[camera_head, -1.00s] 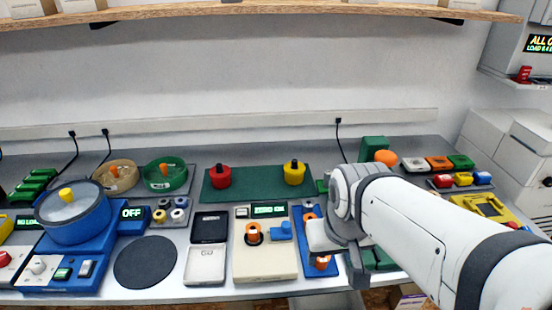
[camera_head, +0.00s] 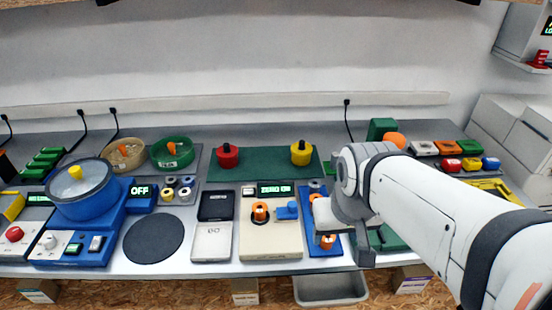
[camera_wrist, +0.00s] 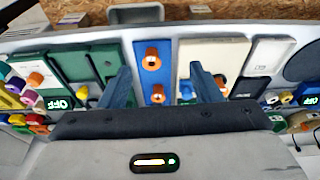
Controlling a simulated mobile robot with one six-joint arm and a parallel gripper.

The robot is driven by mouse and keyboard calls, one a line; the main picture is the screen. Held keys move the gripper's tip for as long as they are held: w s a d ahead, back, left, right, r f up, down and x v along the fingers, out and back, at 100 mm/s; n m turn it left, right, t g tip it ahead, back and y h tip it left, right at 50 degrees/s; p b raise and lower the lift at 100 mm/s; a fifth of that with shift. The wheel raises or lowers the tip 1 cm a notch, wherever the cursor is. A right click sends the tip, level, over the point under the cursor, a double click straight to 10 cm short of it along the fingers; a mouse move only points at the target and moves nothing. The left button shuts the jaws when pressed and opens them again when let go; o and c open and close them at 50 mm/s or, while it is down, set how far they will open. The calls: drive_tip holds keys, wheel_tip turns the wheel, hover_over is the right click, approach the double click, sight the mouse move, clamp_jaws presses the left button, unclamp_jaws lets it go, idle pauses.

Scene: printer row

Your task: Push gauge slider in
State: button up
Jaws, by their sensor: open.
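The gauge is a beige plate (camera_head: 272,242) with a lit "ZERO ON" display. An orange spool (camera_head: 260,212) stands on it. The blue slider (camera_head: 288,211) sits just right of the spool, and a small gap seems to show between them. In the wrist view the plate (camera_wrist: 212,52) is at right, with its slider and spool partly behind a finger. My gripper (camera_wrist: 163,86) is open and empty. It hangs above the blue board (camera_wrist: 157,50), to the right of the gauge in the head view, apart from the slider. One finger is hidden in the head view.
The blue board beside the gauge bears orange spools (camera_head: 327,242). Black (camera_head: 216,206) and white (camera_head: 212,242) trays lie left of the gauge. A green mat (camera_head: 265,162) with red and yellow knobbed weights lies behind. Green fixtures (camera_head: 388,236) stand right of my gripper.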

drive_tip(key=shift+w+r+n, duration=0.15)
drive_tip(key=shift+w+n, duration=0.05)
drive_tip(key=shift+n, duration=0.1)
drive_tip(key=shift+c, duration=1.2)
drive_tip(key=n+g+p, duration=0.3)
drive_tip(key=n+p, duration=0.4)
drive_tip(key=n, duration=1.9)
hover_over(292, 204)
wheel_tip(292, 204, down, 3)
drive_tip(key=shift+f, duration=0.4)
wheel_tip(292, 204, down, 7)
drive_tip(key=shift+f+p, duration=0.15)
drive_tip(key=shift+p, duration=0.2)
